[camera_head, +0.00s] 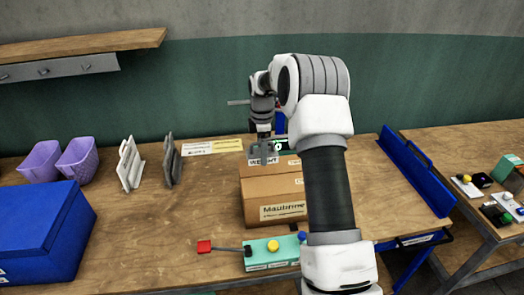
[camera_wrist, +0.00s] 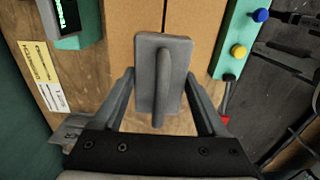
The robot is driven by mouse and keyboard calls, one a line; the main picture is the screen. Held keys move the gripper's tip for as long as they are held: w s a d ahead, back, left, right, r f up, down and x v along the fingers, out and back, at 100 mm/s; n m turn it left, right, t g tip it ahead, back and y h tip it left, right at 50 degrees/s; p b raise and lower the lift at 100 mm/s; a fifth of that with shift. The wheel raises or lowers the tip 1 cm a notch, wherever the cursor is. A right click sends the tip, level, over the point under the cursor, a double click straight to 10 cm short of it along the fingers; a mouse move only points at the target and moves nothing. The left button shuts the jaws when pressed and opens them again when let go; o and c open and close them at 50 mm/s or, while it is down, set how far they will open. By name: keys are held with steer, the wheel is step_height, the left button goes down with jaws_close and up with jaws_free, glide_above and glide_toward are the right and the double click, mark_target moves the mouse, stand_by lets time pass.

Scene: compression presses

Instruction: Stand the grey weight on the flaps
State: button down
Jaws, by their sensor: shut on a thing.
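The grey weight (camera_wrist: 146,92) is a flat block with a raised bar handle. In the wrist view my gripper (camera_wrist: 160,74) has one finger along each side of it and is shut on it. In the head view my gripper (camera_head: 264,138) is above the cardboard box (camera_head: 272,188), with the weight (camera_head: 255,153) under it at the box top. The box's two flaps (camera_wrist: 195,22) show in the wrist view, with the seam between them running behind the weight. Whether the weight touches the flaps, I cannot tell. The weight's underside is hidden.
A teal control box (camera_head: 262,265) with a yellow button and a red-ended lever (camera_head: 204,246) lies in front of the box. A teal display unit (camera_wrist: 72,22) stands behind it. Purple baskets (camera_head: 80,160), grey and white racks and a blue bin (camera_head: 40,235) are left. The table's middle left is clear.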

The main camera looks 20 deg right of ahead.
mark_target(262, 175)
steer(key=shift+w+r, duration=0.1)
steer(key=shift+f, duration=0.7)
steer(key=shift+f+b, duration=1.4)
steer(key=shift+f, duration=0.95)
steer(key=shift+f+b, duration=0.35)
steer(key=shift+f, duration=0.3)
steer(key=shift+c, duration=0.7)
jaws_free()
steer(key=shift+o, duration=0.7)
steer(key=shift+s+f, duration=0.2)
steer(key=shift+f, duration=0.05)
step_height(262, 175, up, 17)
steer(key=shift+w+r, duration=0.1)
steer(key=shift+r, duration=0.3)
